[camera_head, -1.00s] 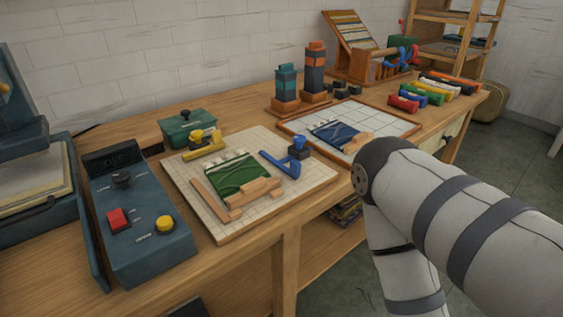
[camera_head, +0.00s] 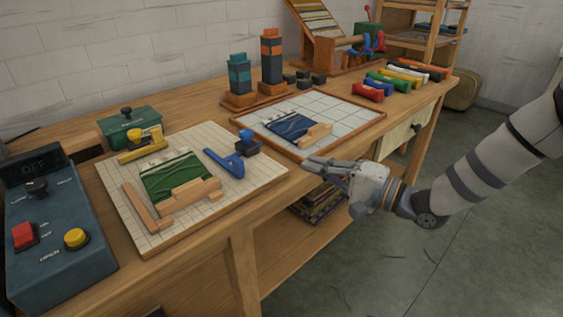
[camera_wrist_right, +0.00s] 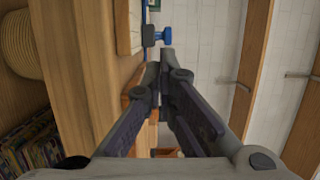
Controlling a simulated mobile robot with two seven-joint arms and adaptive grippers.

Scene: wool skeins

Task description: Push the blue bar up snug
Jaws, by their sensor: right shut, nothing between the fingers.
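The blue bar (camera_head: 228,162) lies on the light gridded board (camera_head: 262,182), right of the green woven piece (camera_head: 172,180) and apart from it. It is angled, and a dark blue knobbed block (camera_head: 247,143) stands at its far end. My right gripper (camera_head: 308,164) is shut and empty at the table's front edge, to the right of the bar and not touching it. In the right wrist view the gripper (camera_wrist_right: 163,75) has its fingertips together, with a blue knobbed part (camera_wrist_right: 157,37) beyond them. My left gripper is out of view.
A yellow bar (camera_head: 140,150) and wooden strips (camera_head: 140,208) flank the green piece. A framed tile board (camera_head: 350,108) with a blue woven piece (camera_head: 290,125) lies behind my right gripper. Block towers (camera_head: 272,62) stand at the back. A control box (camera_head: 60,265) is at left.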

